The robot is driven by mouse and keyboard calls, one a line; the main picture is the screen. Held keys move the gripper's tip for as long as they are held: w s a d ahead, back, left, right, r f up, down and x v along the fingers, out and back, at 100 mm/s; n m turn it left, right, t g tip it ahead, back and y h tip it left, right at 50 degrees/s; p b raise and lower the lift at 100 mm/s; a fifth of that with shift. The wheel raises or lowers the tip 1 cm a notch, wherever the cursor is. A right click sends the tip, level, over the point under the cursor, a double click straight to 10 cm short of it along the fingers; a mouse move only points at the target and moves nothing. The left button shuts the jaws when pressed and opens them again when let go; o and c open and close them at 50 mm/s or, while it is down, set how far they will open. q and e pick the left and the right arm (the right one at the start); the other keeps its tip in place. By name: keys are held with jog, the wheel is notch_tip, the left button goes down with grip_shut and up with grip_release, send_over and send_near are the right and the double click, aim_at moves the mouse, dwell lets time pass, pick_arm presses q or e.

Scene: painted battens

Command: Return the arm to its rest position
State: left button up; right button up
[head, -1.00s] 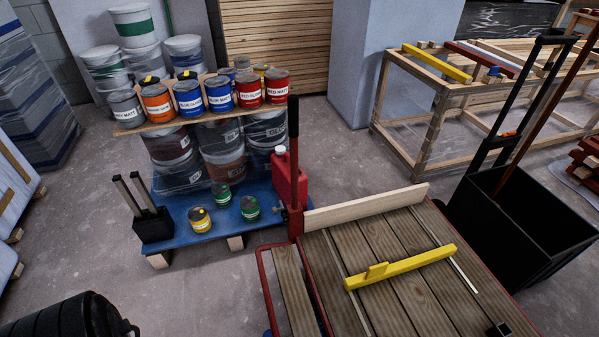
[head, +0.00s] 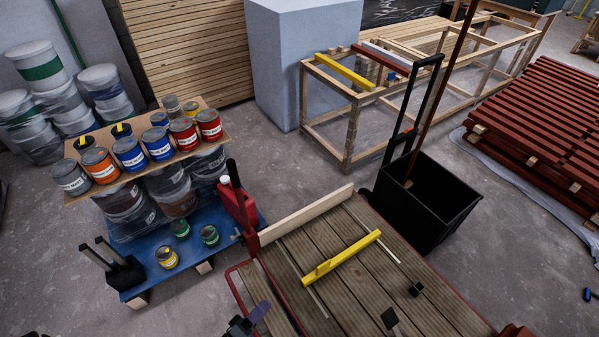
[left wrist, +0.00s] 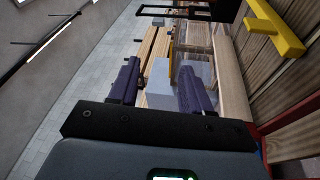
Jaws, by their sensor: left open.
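My left gripper (head: 248,318) shows at the bottom edge of the head view, just left of the plank-topped cart (head: 296,248); most of its arm is out of the picture. In the left wrist view my left gripper (left wrist: 160,68) has its two purple fingers spread, with nothing between them. A yellow batten (head: 342,259) with a small block on it lies on the cart's planks, apart from the gripper. It also shows at the upper right of the left wrist view (left wrist: 276,30). My right gripper is not in view.
A pale board (head: 305,217) stands along the cart's far edge. A red can (head: 236,207) and a blue pallet (head: 188,252) with paint tins are at left. A black wheeled bin (head: 428,208) stands behind the cart.

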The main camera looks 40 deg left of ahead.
pick_arm(q)
jog(key=w+d+r+m+g+p, duration=0.2)
jog(key=w+r+m, duration=0.1)
jog(key=r, duration=0.4)
jog(key=w+d+r+m+g+p, duration=0.2)
jog(key=d+r+p, duration=0.1)
jog(key=r, duration=0.4)
jog(key=w+d+r+m+g+p, duration=0.2)
jog(key=w+r+m+g, duration=0.1)
jog(key=r, duration=0.4)
jog(key=s+r+m+g, duration=0.4)
jog(key=s+r+m, duration=0.1)
jog(key=r, duration=0.1)
jog(key=s+f+m+g+y, duration=0.1)
jog(key=s+f+m+g, duration=0.1)
jog(key=s+m+g, duration=0.35)
notch_tip(320, 180, up, 38)
jog(key=s+n+p, duration=0.1)
jog(key=s+p, duration=0.1)
jog(key=p, duration=3.6)
jog(key=shift+s+a+r, duration=0.15)
jog(key=shift+a+r, duration=0.05)
jog(key=shift+a, duration=0.05)
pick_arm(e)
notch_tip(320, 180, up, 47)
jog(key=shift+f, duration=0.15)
